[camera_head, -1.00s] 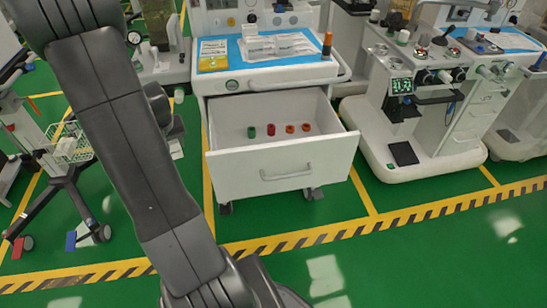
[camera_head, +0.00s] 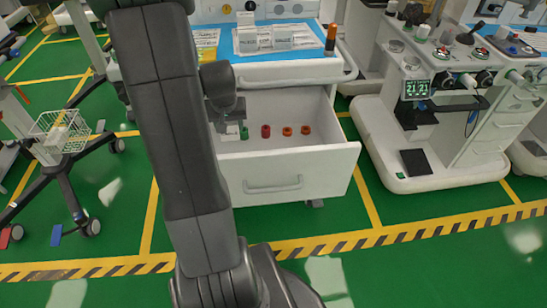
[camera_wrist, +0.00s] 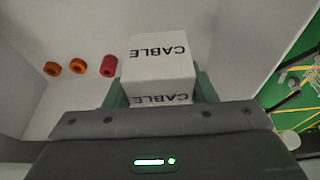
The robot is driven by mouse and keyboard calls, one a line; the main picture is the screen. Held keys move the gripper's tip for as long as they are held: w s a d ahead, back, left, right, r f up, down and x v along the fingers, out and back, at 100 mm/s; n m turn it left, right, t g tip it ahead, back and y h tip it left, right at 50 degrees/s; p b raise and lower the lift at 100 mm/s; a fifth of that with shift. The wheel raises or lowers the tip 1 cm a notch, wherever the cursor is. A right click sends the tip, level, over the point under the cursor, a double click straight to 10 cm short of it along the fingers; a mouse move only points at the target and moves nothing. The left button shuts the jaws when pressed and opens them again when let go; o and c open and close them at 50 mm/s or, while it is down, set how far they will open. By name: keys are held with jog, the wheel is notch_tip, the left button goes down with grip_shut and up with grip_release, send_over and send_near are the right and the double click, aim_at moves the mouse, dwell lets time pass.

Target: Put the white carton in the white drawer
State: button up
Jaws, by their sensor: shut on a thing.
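The white carton (camera_wrist: 158,62), printed CABLE, sits between the green fingers of my gripper (camera_wrist: 160,92) in the wrist view. My gripper is shut on it. The white drawer (camera_head: 290,180) is pulled open below the cart top. In the head view my gripper (camera_head: 228,122) is at the left part of the drawer, with a small part of the carton (camera_head: 231,131) showing beneath it. The drawer floor (camera_wrist: 85,35) lies behind the carton in the wrist view. I cannot tell whether the carton touches the floor.
Another cart (camera_head: 430,170) stands to the right.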

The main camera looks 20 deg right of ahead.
aim_at(233, 129)
jog(key=shift+w+d+f+b, duration=0.15)
jog(key=shift+d+f+b, duration=0.15)
jog(key=shift+f, duration=0.25)
jog(key=shift+w+d+f+b, duration=0.15)
jog(key=shift+f+b, duration=0.15)
jog(key=shift+f, duration=0.25)
jog(key=shift+d+f, duration=0.1)
jog(key=shift+f, duration=0.25)
notch_tip(233, 129, down, 9)
jog(key=b, duration=0.2)
jog(key=shift+f+b, duration=0.1)
jog(key=shift+b, duration=0.3)
jog(key=shift+f, duration=0.1)
jog(key=shift+f, duration=0.15)
jog(key=o, duration=1)
jog(key=p+v, duration=0.3)
jog(key=v, duration=0.9)
jog(key=shift+s+r, duration=0.1)
jog(key=shift+r, duration=0.15)
